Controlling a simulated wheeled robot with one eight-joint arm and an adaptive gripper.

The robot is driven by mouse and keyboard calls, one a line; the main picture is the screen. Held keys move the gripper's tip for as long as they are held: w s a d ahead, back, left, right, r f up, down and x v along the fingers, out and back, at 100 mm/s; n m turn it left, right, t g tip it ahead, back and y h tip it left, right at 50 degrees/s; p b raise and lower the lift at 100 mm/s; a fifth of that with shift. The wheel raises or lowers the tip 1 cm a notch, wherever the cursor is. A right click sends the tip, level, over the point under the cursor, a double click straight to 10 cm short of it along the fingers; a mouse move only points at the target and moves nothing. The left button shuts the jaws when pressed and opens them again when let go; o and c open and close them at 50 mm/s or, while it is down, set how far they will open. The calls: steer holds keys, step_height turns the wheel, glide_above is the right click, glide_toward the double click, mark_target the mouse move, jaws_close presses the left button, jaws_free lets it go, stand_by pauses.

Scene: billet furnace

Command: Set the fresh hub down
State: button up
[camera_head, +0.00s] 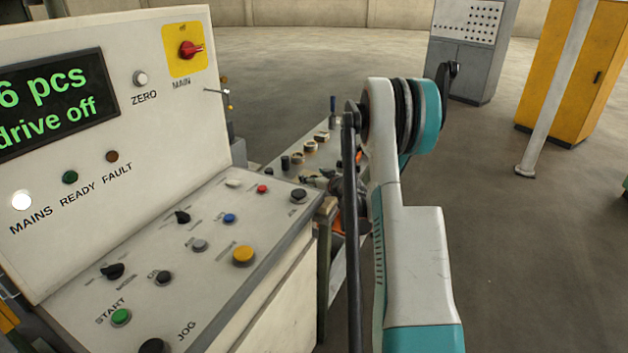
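I cannot pick out the fresh hub for certain. Several small round parts, dark and tan, stand on a narrow bench (314,127) behind the control console. One is a dark cylinder (285,163) and another is a tan ring-like part (310,147). My white and teal arm rises in front of the bench and hides its right side. Dark shapes with a little orange show just left of my arm, low over the bench's near end. They may include part of my gripper, but its fingers and anything in them cannot be made out.
A control console (215,265) with buttons and knobs fills the left. Its display (50,105) reads "6 pcs" and "drive off". A grey cabinet (468,60), a yellow cabinet (590,75) and a pale post (555,90) stand at the back right. Open floor lies between.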

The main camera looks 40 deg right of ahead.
steer(key=p+v, duration=0.3)
steer(key=v, duration=0.9)
steer(key=shift+p, duration=0.4)
steer(key=shift+w+a, duration=0.1)
